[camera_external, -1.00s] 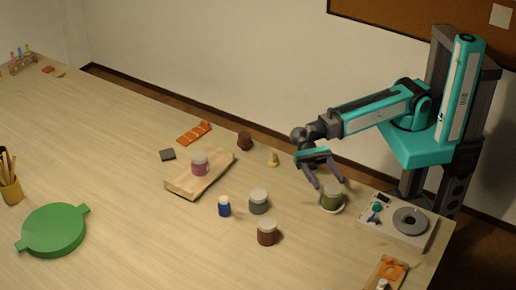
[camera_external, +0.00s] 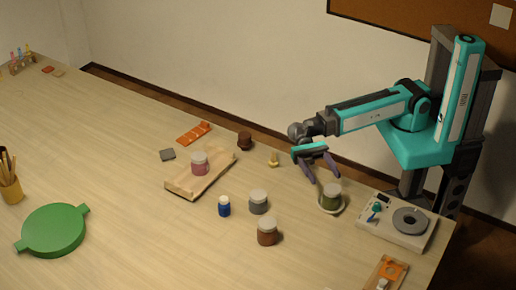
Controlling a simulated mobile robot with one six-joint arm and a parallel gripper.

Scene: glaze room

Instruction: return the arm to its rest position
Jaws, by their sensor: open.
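My gripper (camera_external: 323,176) is open and empty, with its two dark fingers spread and pointing down. It hangs above the table (camera_external: 110,165), just behind and to the left of a green jar (camera_external: 330,198) with a pale lid. The green jar stands upright on a small white round dish (camera_external: 344,208). I cannot tell the exact gap between the fingertips and the jar. My arm reaches out to the left from its column at the right.
A white device with a grey disc (camera_external: 397,222) stands right of the green jar. Grey (camera_external: 258,202), brown (camera_external: 267,232) and blue (camera_external: 224,206) jars stand to the left. A pink jar (camera_external: 200,164) sits on a wooden board (camera_external: 185,190). A green round piece (camera_external: 53,230) lies far left.

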